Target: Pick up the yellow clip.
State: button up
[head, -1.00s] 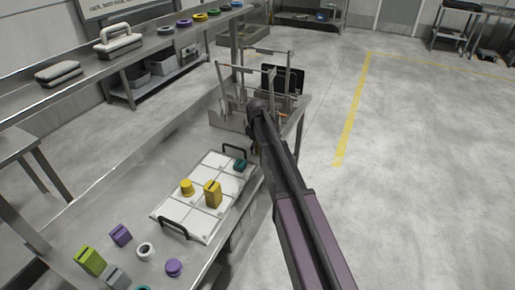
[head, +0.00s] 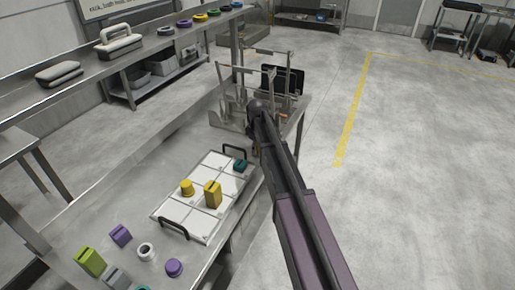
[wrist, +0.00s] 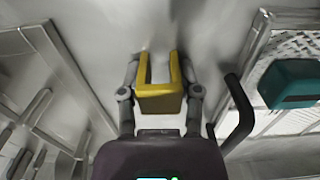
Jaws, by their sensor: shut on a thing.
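The yellow clip (wrist: 159,104) is a U-shaped piece with two prongs, seen in the wrist view between the fingers of my gripper (wrist: 160,76). The fingers are shut on its sides, and its prongs point toward the top of the picture. A blurred grey surface lies behind it; I cannot tell whether the clip touches it. In the head view my arm hides the gripper and the clip.
A white gridded tray (head: 197,223) holds a yellow block (head: 212,195), a yellow round piece (head: 187,188) and a teal piece (head: 240,166). Its black handle (wrist: 236,106) is close right of my gripper. A metal rack (head: 230,122) stands behind the tray.

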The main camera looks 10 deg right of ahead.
jog(key=shift+r, duration=0.1)
notch_tip(320, 180, up, 3)
jog(key=p, duration=0.3)
jog(key=shift+r, duration=0.15)
jog(key=shift+s+r+p, duration=0.2)
jog(key=shift+r+p, duration=0.1)
jog(key=shift+p, duration=0.2)
jog(key=s, duration=1.5)
jog(key=shift+s+r+p, duration=0.35)
jog(key=shift+r+p, duration=0.1)
jog(key=shift+w+a, duration=0.1)
jog(key=shift+a, duration=0.05)
